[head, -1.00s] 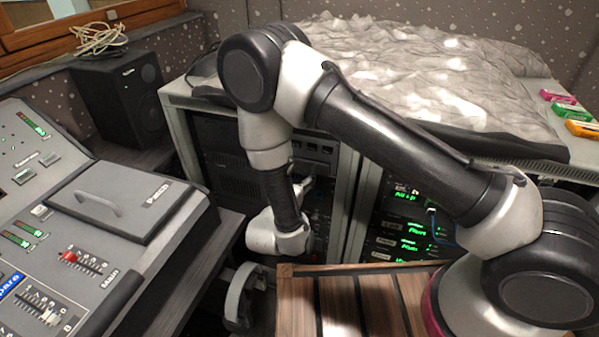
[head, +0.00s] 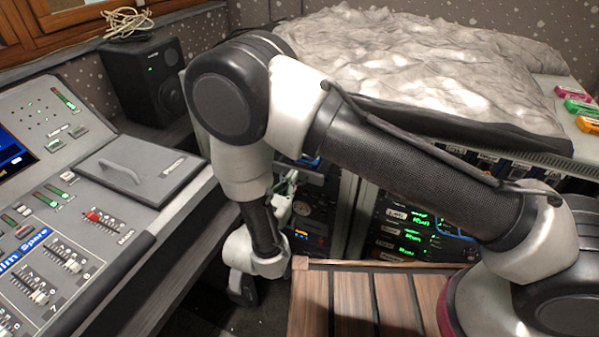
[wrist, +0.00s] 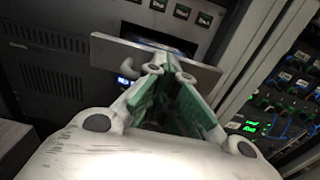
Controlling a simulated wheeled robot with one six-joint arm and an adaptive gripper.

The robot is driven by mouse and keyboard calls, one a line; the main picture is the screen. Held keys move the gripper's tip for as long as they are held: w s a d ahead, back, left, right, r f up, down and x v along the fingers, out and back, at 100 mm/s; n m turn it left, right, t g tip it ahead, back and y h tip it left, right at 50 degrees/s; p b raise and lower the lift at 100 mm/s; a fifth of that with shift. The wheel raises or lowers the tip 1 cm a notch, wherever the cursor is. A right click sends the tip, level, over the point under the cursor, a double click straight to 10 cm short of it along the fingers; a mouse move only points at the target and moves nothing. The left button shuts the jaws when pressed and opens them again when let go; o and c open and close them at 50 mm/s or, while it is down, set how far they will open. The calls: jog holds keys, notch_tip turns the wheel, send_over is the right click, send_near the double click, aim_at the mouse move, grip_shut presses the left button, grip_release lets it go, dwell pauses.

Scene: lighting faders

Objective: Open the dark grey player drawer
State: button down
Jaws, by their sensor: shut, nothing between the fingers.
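In the wrist view, the grey front of the player drawer (wrist: 205,75) stands out from the rack face, with a dark bluish gap showing behind its top edge. A pale curved piece, seemingly its handle (wrist: 122,70), shows at the left of the front. My gripper (wrist: 153,72), with green inner pads, is shut and empty, its tips at the drawer front by the handle. I cannot tell whether they touch it. In the head view my gripper (head: 287,188) is small and partly hidden by my arm, in front of the rack.
The mixing console (head: 75,225) fills the left, with a black speaker (head: 145,78) behind it. A slatted wooden top (head: 350,300) lies at the front. The rack's right bay (head: 405,235) has green-lit units. A crumpled grey cover (head: 430,70) lies on top.

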jog(key=shift+v, duration=1.05)
jog(key=shift+r, duration=0.1)
jog(key=c, duration=0.7)
grip_release()
jog(key=shift+w, duration=0.1)
jog(key=shift+c, duration=0.2)
jog(key=shift+o, duration=0.7)
jog(key=shift+o, duration=0.5)
jog(key=v, duration=1.2)
